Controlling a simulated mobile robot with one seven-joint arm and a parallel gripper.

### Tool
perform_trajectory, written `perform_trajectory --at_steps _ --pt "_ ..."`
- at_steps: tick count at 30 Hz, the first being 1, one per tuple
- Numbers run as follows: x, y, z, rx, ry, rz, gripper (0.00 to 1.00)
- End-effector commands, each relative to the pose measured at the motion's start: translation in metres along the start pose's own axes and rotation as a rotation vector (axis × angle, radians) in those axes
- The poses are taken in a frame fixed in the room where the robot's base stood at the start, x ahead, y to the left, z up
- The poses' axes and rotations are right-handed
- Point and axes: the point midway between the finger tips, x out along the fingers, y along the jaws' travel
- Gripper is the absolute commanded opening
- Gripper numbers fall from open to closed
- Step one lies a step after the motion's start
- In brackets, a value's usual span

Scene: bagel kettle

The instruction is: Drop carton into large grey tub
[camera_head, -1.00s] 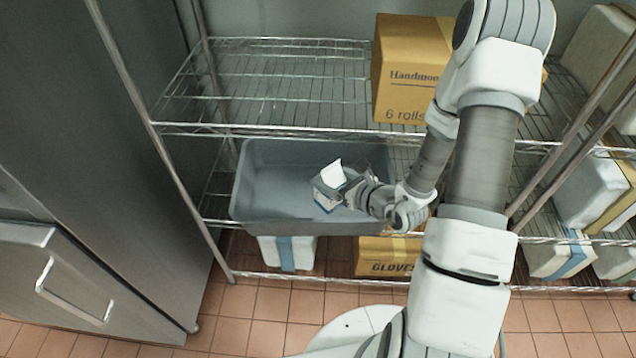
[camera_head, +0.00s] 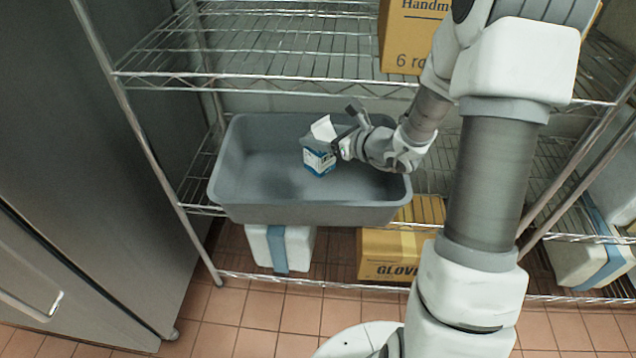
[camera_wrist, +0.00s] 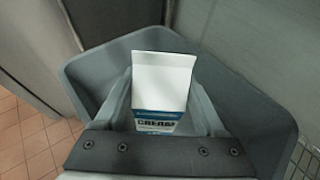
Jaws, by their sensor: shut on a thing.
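The carton (camera_head: 319,162) is a small white and blue box with a gabled top, held upright with a slight tilt. My gripper (camera_head: 334,135) is shut on it, over the large grey tub (camera_head: 300,213). In the wrist view the carton (camera_wrist: 162,85) stands between the two fingers of my gripper (camera_wrist: 162,105), with the tub (camera_wrist: 255,110) around and below it. The tub sits on the middle wire shelf and its visible floor is empty. I cannot tell how far the carton is above the tub floor.
A wire shelf (camera_head: 250,65) runs above the tub, with a brown box (camera_head: 408,45) on it. Below the tub are a white box with a blue band (camera_head: 262,248) and a brown gloves box (camera_head: 385,258). A steel cabinet (camera_head: 90,180) stands at the left.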

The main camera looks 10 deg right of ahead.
Motion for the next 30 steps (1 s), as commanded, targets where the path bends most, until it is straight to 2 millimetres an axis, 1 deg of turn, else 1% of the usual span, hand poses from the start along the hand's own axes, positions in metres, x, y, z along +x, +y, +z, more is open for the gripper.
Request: perform_trajectory --at_steps 1,6,9,13,20,27,30 --pt "0.012 -0.008 0.005 -0.008 -0.005 0.014 0.00" --pt "0.040 -0.027 0.013 -0.022 -0.002 0.044 0.00" --pt "0.049 -0.033 0.016 -0.027 -0.002 0.053 0.00" --pt "0.054 -0.036 0.015 -0.029 0.000 0.057 0.00" --pt "0.061 -0.036 -0.002 -0.029 0.000 0.058 0.00" --pt "0.071 -0.037 -0.028 -0.028 -0.001 0.057 0.00" --pt "0.075 -0.037 -0.036 -0.029 -0.001 0.057 0.00"
